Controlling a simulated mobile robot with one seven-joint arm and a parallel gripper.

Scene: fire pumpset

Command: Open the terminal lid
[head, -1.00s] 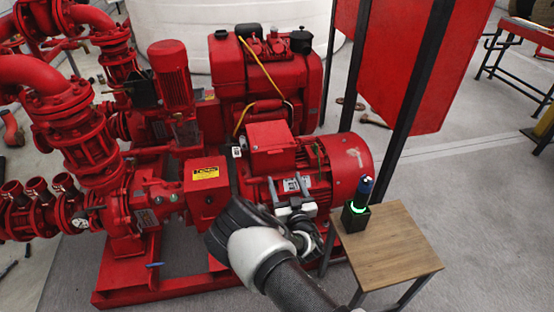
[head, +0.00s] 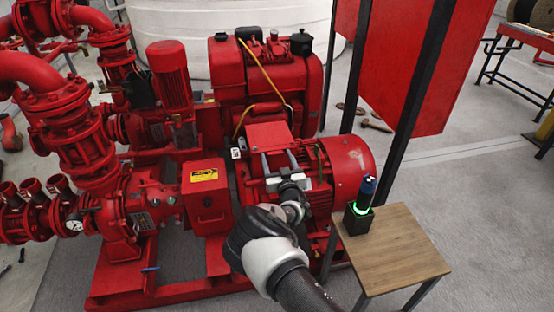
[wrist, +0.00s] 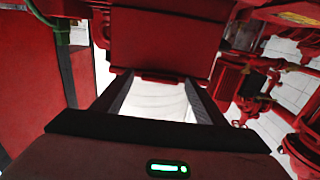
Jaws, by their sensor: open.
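The terminal lid (head: 268,131) is the red top of the box on the red motor (head: 346,163) in the head view, and it looks closed. In the wrist view a flat red panel (wrist: 165,40) with a narrow lip at its lower edge faces me; it appears to be part of the terminal box. My gripper (head: 279,153) is open, with its fingertips at the near side of this box.
A small wooden table (head: 393,250) with a dark blue tool in a green-lit holder (head: 357,217) stands right of my arm. Red panels on black posts (head: 395,120) rise behind it. Red pipes and valves (head: 85,140) fill the left.

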